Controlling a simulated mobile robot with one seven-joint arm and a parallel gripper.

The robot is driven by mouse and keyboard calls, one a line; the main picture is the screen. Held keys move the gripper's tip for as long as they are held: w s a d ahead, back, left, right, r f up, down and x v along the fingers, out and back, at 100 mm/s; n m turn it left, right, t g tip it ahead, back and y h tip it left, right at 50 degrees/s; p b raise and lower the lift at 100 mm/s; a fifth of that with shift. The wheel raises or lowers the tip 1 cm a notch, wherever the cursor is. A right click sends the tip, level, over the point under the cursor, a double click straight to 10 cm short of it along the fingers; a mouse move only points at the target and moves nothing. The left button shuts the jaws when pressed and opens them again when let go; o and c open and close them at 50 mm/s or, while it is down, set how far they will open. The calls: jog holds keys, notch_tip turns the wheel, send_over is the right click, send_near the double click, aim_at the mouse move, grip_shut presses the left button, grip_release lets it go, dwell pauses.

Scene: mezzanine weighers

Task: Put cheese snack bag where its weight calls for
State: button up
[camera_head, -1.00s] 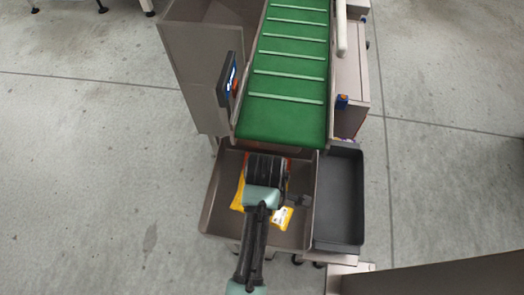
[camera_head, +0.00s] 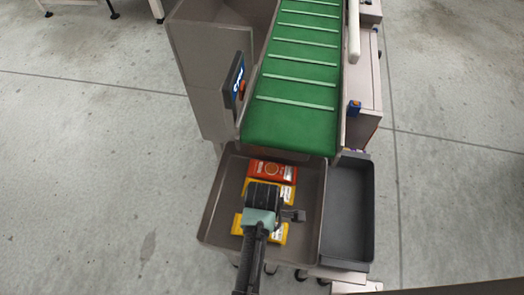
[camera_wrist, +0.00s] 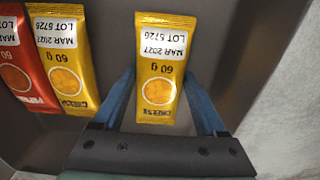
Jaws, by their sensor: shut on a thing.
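A yellow cheese snack bag (camera_wrist: 164,66), printed 60 g and MAR 2027, is between the two blue fingers of my gripper (camera_wrist: 159,82) in the wrist view. The fingers are shut on its sides. In the head view my gripper (camera_head: 263,208) is over the wide grey bin and partly covers the yellow bag (camera_head: 272,234). A second yellow cheese bag (camera_wrist: 65,62) lies to the left in the wrist view, beside a red bag (camera_wrist: 14,62). The red bag (camera_head: 271,172) is nearest the belt in the head view. I cannot tell whether the held bag is off the bin floor.
The wide bin (camera_head: 217,215) stands below the end of a green cleated belt (camera_head: 290,125). A narrower dark tray (camera_head: 347,210), empty where visible, adjoins it on the right. A small lit display (camera_head: 235,82) stands left of the belt; its text is unreadable. Open floor lies left.

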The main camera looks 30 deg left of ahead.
jog(key=o, duration=1.4)
jog(key=shift+f, duration=0.1)
jog(key=shift+o, duration=0.2)
notch_tip(320, 180, up, 12)
jog(key=p, duration=0.3)
jog(key=shift+r, duration=0.2)
jog(key=w+r+m+t+y, duration=0.2)
jog(key=w+r+m+t, duration=0.6)
jog(key=w+r, duration=0.95)
jog(key=w+d+r+m+t, duration=0.1)
jog(key=w+r+m+t, duration=0.15)
jog(key=r, duration=0.65)
jog(key=w+d+r+m+t, duration=0.15)
jog(key=r+t, duration=0.25)
jog(key=r, duration=0.4)
jog(key=s+d+r+m+t, duration=0.2)
jog(key=r+t, duration=0.1)
jog(key=r, duration=0.5)
jog(key=s+d+r+m+t, duration=0.1)
jog(key=d+r+m+t, duration=0.15)
jog(key=r, duration=0.65)
jog(key=s+d+r+m+t+h, duration=0.1)
jog(key=s+d+r+m+t, duration=0.1)
jog(key=s+r, duration=0.4)
jog(key=s+d+r+m+t+h, duration=0.1)
jog(key=s+r+t, duration=0.4)
jog(key=r, duration=0.5)
jog(key=shift+s+d+r+m, duration=0.4)
jog(key=shift+s+m, duration=0.2)
jog(key=shift+m, duration=0.25)
